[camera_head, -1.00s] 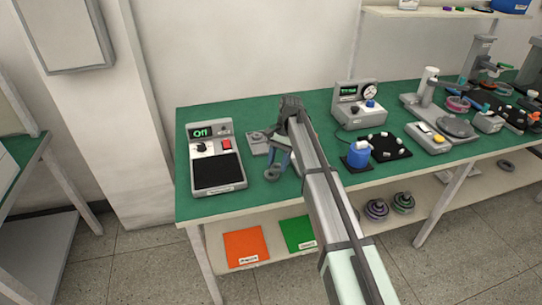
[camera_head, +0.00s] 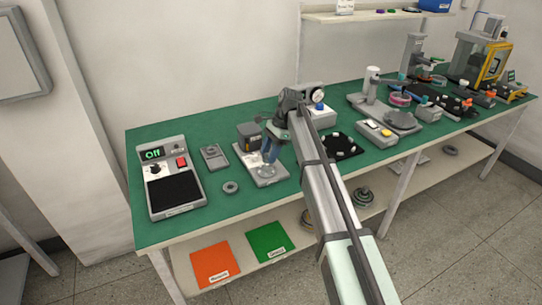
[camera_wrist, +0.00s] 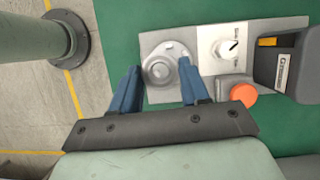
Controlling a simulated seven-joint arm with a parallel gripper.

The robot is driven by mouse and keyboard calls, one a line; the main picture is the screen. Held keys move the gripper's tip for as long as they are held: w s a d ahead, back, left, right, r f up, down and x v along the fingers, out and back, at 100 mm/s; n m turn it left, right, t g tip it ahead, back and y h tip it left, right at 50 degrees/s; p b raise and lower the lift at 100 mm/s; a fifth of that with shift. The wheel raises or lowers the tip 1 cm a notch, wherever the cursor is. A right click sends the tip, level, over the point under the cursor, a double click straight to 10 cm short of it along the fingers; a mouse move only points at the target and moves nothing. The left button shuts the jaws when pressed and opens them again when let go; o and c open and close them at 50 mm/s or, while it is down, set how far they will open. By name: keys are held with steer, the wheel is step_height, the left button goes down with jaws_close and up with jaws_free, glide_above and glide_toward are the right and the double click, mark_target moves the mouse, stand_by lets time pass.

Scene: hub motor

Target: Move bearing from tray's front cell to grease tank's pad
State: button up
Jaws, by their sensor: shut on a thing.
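My gripper (camera_head: 267,160) has blue fingers over a light grey plate (camera_head: 280,175), with a small grey round part (camera_wrist: 158,72) between the fingertips, which looks like the bearing. The wrist view shows it over a larger grey round seat (camera_wrist: 178,50) on the plate; I cannot tell if they touch. A white dial, an orange button (camera_wrist: 243,94) and a dark grey box (camera_wrist: 283,65) sit beside the seat. The black tray (camera_head: 343,156) holding small white pieces is partly behind my arm. The grease tank and its pad are not clearly identifiable.
A grey ring (camera_head: 230,187) lies on the green table left of the plate. A small grey device (camera_head: 213,155) and a box reading Off (camera_head: 165,177) stand further left. A scale (camera_head: 375,133) and other equipment stand at right.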

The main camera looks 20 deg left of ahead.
mark_target(269, 170)
steer(key=m, duration=0.2)
steer(key=m+t+y, duration=0.1)
steer(key=shift+w+a+m, duration=0.3)
steer(key=shift+w+a, duration=0.05)
steer(key=shift+f, duration=1.45)
steer(key=shift+f, duration=0.2)
steer(key=shift+f, duration=0.4)
steer(key=shift+f, duration=0.2)
steer(key=shift+f, duration=0.25)
steer(key=shift+f, duration=0.3)
steer(key=o, duration=1)
steer(key=shift+o, duration=0.6)
